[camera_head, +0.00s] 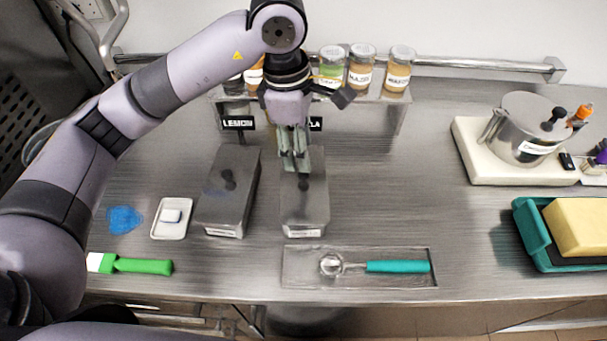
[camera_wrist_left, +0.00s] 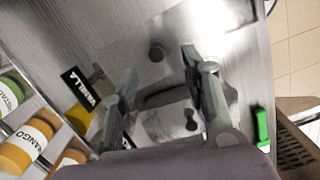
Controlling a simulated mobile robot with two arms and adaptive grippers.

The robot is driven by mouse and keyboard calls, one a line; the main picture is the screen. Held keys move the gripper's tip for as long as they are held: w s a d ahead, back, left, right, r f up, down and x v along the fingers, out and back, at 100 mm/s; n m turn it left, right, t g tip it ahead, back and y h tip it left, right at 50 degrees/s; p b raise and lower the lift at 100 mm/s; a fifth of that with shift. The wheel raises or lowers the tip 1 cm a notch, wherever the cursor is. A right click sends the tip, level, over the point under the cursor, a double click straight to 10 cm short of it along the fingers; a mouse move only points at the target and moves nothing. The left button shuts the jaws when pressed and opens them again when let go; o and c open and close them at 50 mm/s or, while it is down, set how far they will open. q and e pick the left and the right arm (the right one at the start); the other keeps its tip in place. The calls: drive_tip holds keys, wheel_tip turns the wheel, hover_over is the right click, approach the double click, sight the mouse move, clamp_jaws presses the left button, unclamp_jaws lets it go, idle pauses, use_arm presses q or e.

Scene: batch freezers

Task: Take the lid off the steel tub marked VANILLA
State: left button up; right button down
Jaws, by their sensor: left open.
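The VANILLA tub (camera_head: 305,215) is a long steel box with its lid on and a dark knob (camera_head: 303,184) on top. In the left wrist view the knob (camera_wrist_left: 157,52) appears near the gap between the fingertips (camera_wrist_left: 160,64). My right gripper is out of view.
The similar LEMON tub (camera_head: 228,205) stands close on the left. Jars (camera_head: 362,68) line a shelf behind. A scoop (camera_head: 398,267) lies on a clear tray in front. A lidded pot (camera_head: 530,128) and a teal tray (camera_head: 530,235) are right; bare steel lies between.

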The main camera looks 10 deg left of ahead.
sight(303, 178)
use_arm(q)
wheel_tip(303, 178, down, 3)
drive_tip(key=shift+d+r, duration=0.15)
drive_tip(key=f+p, duration=0.2)
drive_tip(key=f, duration=0.1)
drive_tip(key=f+p, duration=0.1)
drive_tip(key=shift+w+f, duration=0.3)
drive_tip(key=shift+f, duration=0.4)
drive_tip(key=shift+c, duration=0.3)
clamp_jaws()
